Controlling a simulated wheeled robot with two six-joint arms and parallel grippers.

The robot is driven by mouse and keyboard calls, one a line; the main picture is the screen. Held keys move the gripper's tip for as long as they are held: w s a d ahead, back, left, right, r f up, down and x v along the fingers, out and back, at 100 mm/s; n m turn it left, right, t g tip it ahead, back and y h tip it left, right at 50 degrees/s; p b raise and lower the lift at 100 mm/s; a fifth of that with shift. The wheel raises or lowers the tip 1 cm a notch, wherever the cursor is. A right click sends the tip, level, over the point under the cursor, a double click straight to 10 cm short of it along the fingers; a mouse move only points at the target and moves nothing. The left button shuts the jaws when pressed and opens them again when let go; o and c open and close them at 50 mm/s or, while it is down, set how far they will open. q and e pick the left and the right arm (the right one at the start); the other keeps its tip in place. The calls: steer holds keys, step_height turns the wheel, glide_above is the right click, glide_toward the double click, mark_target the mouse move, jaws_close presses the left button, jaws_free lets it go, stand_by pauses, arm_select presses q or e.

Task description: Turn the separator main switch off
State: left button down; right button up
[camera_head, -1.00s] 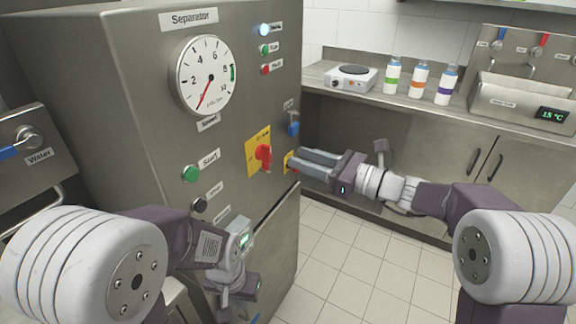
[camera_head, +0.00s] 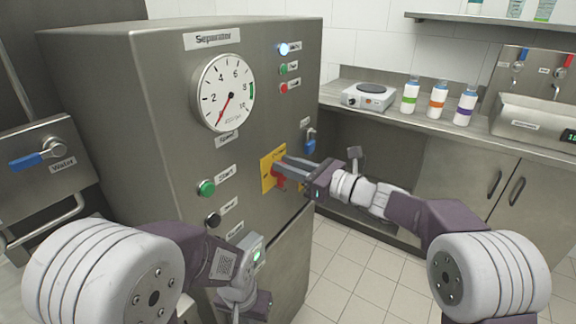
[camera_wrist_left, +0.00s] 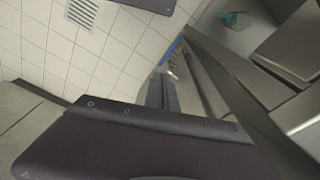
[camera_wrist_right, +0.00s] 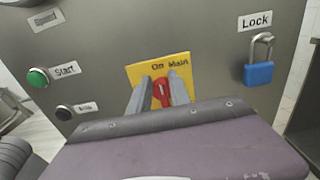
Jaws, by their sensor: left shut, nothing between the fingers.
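The separator main switch is a red rotary handle (camera_wrist_right: 161,91) on a yellow plate (camera_wrist_right: 173,69) lettered "On" and "Main". In the head view the yellow plate (camera_head: 267,176) is on the separator's right-hand panel, and the gripper covers much of the handle. My right gripper (camera_head: 280,168) reaches in from the right. In the right wrist view its two fingers stand apart, one on each side of the handle; I cannot tell whether they touch it. My left gripper (camera_wrist_left: 162,92) is shut and empty, low in front of the separator.
A blue padlock (camera_wrist_right: 258,74) hangs under the "Lock" label, right of the switch. A green start button (camera_head: 207,187) and a black button (camera_head: 212,219) are to its left. A counter with a hotplate (camera_head: 369,97) and several bottles is at the back right.

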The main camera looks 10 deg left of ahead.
jaws_close()
steer(key=shift+f, duration=0.1)
steer(key=n+b, duration=0.4)
steer(key=b, duration=0.2)
steer(key=s+f+n+b, duration=0.1)
steer(key=n+b, duration=0.4)
steer(key=s+f+n+b, duration=0.1)
steer(key=n+b, duration=0.3)
steer(key=b, duration=0.2)
steer(key=shift+a+n+b, duration=0.3)
steer(key=shift+a, duration=0.1)
steer(key=shift+s+f+n+b, duration=0.1)
steer(key=shift+f+n+b, duration=0.05)
steer(key=shift+n+b, duration=0.85)
steer(key=shift+s+f+n+b, duration=0.1)
steer(key=shift+n+b, duration=0.65)
steer(key=shift+n, duration=0.35)
